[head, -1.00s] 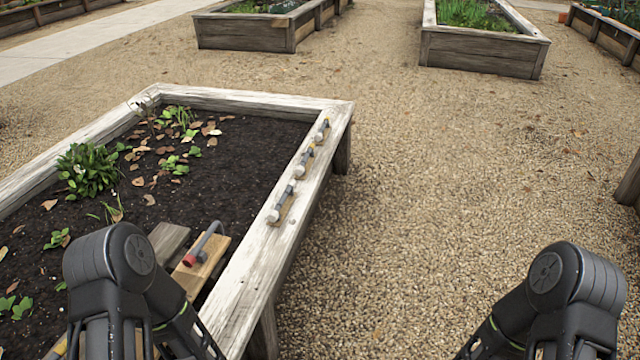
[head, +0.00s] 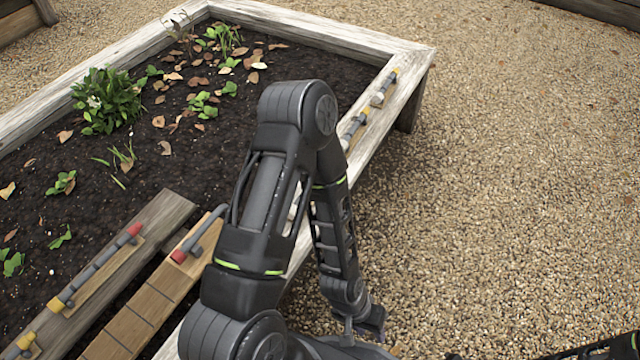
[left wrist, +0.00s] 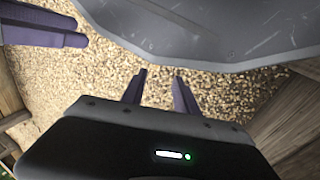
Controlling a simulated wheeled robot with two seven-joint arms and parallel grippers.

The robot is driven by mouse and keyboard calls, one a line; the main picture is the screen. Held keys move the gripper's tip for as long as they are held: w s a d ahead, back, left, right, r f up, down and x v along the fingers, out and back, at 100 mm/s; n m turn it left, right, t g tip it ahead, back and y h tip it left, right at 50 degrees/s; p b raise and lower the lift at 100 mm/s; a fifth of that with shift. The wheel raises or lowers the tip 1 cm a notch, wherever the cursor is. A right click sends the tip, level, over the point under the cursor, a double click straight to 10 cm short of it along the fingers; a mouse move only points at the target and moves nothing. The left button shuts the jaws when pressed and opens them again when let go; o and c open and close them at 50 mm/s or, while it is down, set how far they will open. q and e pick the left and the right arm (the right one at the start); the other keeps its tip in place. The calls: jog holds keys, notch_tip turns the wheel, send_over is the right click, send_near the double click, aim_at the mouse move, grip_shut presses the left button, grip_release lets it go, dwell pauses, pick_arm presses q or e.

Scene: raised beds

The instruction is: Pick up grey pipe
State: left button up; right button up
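Several grey pipe pieces are in the head view. A long grey pipe (head: 98,268) with a red fitting at one end and a yellow one at the other lies on a wooden board. A short grey pipe (head: 207,230) with a red end sits on a lighter board, partly hidden by my left arm. More small grey pieces (head: 355,126) lie along the bed's right rim. My left gripper (head: 368,325) is low, right of the bed, away from the pipes. Its fingers (left wrist: 160,88) are apart and empty over gravel.
The raised bed (head: 335,35) has a pale wooden rim, with soil, leafy plants (head: 105,98) and dry leaves inside. Open gravel (head: 520,180) lies to the right. A large grey surface, perhaps my body, is close to the left gripper in the wrist view.

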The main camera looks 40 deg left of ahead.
pick_arm(q)
jog(key=shift+o, duration=0.5)
jog(key=w+a+r+m+y+p, duration=0.1)
jog(key=w+a+r, duration=0.35)
jog(key=w, duration=0.25)
jog(key=w+a+r+m+y, duration=0.1)
jog(key=w+a+r, duration=0.3)
jog(key=w+a, duration=0.2)
jog(key=w+a+r+y, duration=0.2)
jog(key=a+r, duration=0.6)
jog(key=a, duration=0.1)
jog(key=w+a+r+n+g+y, duration=0.1)
jog(key=w+a+r+y, duration=0.1)
jog(key=a+r, duration=0.6)
jog(key=shift+w+a+r, duration=0.2)
jog(key=shift+a+r, duration=0.15)
jog(key=shift+a, duration=0.05)
